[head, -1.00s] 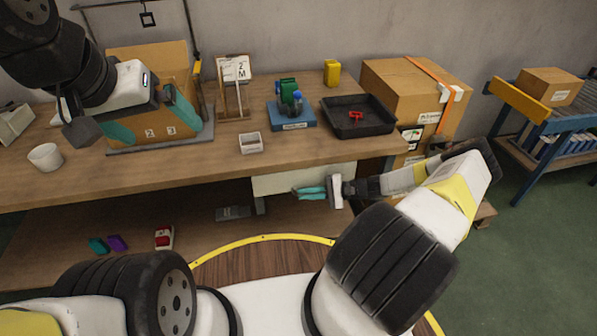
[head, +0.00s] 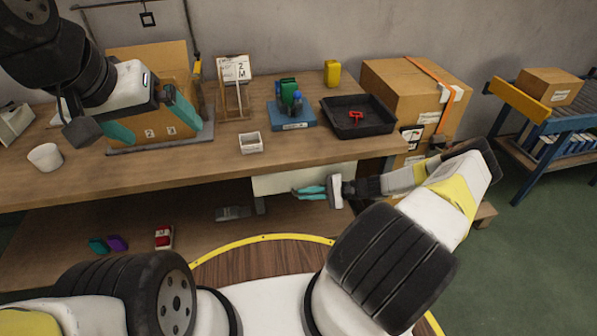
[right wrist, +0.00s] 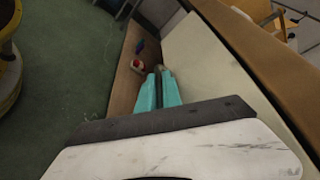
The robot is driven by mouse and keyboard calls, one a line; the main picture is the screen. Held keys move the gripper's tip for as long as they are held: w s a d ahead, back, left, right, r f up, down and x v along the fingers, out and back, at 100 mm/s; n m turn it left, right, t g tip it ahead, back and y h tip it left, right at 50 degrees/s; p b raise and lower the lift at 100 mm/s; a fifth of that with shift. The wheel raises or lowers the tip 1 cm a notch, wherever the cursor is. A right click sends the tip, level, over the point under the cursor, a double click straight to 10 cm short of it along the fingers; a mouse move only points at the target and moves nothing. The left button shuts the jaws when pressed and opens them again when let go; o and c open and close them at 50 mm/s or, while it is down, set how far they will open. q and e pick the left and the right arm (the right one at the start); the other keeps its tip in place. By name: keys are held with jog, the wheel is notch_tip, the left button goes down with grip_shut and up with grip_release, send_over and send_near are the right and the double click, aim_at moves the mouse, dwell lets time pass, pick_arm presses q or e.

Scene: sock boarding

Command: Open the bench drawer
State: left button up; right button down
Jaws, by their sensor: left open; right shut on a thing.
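The bench drawer has a plain cream front (head: 290,181), which hangs below the right part of the wooden bench top (head: 190,166). The front also shows in the right wrist view (right wrist: 215,70). My right gripper (head: 298,192) is at this front, with its teal fingers pointing left. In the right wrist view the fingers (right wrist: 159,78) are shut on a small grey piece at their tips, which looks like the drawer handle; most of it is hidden.
A black tray (head: 358,127), a blue stand (head: 291,122) and a small white box (head: 251,142) are on the bench. A white cup (head: 45,156) is at the left. A red item (head: 164,237) lies on the lower shelf. Cardboard boxes (head: 405,88) stand at the right.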

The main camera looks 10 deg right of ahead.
dwell(0.4)
jog(key=s+d, duration=0.1)
jog(key=s, duration=2.4)
jog(key=shift+s, duration=0.4)
jog(key=c, duration=1.8)
grip_release()
jog(key=v, duration=0.8)
